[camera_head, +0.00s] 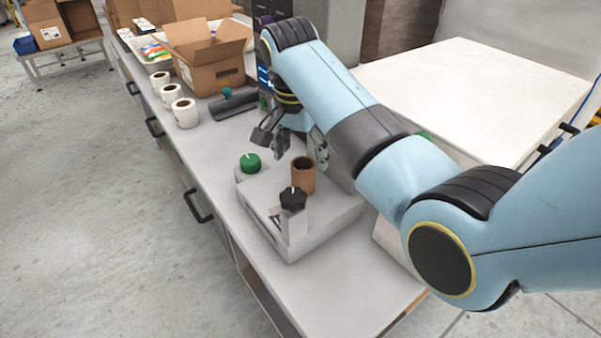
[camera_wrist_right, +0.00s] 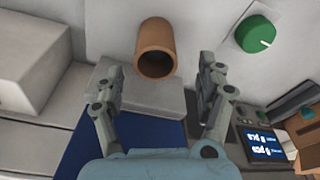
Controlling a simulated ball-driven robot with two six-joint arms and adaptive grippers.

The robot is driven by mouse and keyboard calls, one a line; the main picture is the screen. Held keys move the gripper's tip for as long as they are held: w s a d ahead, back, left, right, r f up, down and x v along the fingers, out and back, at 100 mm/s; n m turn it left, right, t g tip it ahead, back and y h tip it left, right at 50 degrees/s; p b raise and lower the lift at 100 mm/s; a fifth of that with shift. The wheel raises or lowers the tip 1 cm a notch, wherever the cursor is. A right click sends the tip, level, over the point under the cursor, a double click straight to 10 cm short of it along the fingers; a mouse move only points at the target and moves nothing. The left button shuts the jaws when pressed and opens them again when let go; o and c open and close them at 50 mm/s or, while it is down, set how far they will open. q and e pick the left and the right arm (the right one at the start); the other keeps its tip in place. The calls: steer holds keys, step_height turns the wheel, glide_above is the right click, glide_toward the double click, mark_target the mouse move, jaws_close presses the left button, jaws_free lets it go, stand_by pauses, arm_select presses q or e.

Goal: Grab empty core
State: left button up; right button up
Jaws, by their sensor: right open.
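The empty core (camera_head: 303,176) is a brown hollow tube standing upright on the pale grey device (camera_head: 330,222) on the bench. In the right wrist view the core (camera_wrist_right: 155,50) shows its open end, ahead of and between the fingers. My right gripper (camera_head: 295,147) is open, just behind the core in the head view. Its two fingers also show in the right wrist view (camera_wrist_right: 160,92), apart, with nothing between their tips that I can see held. My left gripper is not in view.
A black knob (camera_head: 293,199) on the device stands close to the core. A green knob (camera_head: 250,162) is to its left. White label rolls (camera_head: 185,112) and an open cardboard box (camera_head: 208,62) stand farther back. A display (camera_wrist_right: 264,145) shows at the wrist view's right.

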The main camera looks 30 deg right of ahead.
mark_target(304, 177)
steer(key=shift+d+f, duration=0.1)
steer(key=shift+f, duration=0.65)
steer(key=f, duration=0.4)
steer(key=shift+s+d+f+p, duration=0.15)
steer(key=shift+d+f+p, duration=0.1)
steer(key=shift+f+p, duration=0.15)
steer(key=shift+f, duration=0.25)
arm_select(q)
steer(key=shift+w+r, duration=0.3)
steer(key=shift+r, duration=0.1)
arm_select(e)
steer(key=c, duration=0.9)
